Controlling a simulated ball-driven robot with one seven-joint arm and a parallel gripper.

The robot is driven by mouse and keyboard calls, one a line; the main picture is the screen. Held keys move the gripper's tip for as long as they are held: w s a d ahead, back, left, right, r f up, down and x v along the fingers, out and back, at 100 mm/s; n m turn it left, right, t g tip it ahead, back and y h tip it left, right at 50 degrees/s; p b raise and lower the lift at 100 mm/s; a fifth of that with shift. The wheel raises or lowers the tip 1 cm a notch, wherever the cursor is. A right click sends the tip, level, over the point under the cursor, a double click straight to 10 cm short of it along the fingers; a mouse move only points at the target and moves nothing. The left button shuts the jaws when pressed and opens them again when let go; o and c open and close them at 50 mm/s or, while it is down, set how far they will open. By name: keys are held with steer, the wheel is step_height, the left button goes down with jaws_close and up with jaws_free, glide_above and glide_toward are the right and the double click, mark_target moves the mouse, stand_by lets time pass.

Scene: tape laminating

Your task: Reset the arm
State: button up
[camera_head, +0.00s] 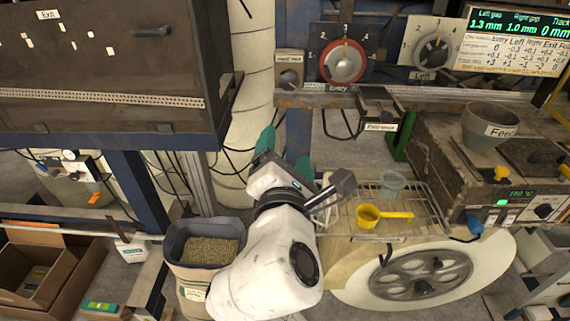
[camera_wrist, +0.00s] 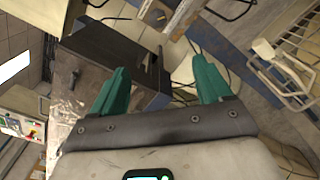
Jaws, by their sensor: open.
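My gripper (camera_wrist: 160,85) shows in the wrist view with its two green fingers wide apart and nothing between them. In the head view my gripper (camera_head: 284,151) is above and right of the grain bag, in front of the pale column. My white arm comes up from the bottom middle and hides part of the floor and the machine's left side. The gripper touches nothing that I can see.
A bag of grain (camera_head: 208,251) stands left of my arm. To the right, a wire rack (camera_head: 355,203) holds a yellow scoop (camera_head: 383,215) and a grey cup (camera_head: 392,184). A machine with a Feed hopper (camera_head: 480,128) is further right. A dark cabinet (camera_head: 100,70) fills the upper left.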

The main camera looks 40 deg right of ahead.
stand_by(0.6)
steer(key=s+d+f+m+g+y, duration=0.25)
steer(key=s+f+m, duration=0.2)
steer(key=f, duration=0.65)
steer(key=s+d+f+m+g+y, duration=0.25)
steer(key=f+m+g+y, duration=0.2)
steer(key=f, duration=0.65)
steer(key=s+a+f+m+g+y, duration=0.2)
steer(key=s+a+f+m, duration=0.1)
steer(key=s+f, duration=0.4)
steer(key=s+a+f+m+g+y, duration=0.2)
steer(key=s+a+f+m+y, duration=0.1)
steer(key=s+f+m, duration=0.3)
steer(key=shift+s+a+f+g, duration=0.35)
steer(key=shift+s+f, duration=0.1)
steer(key=shift+s, duration=0.55)
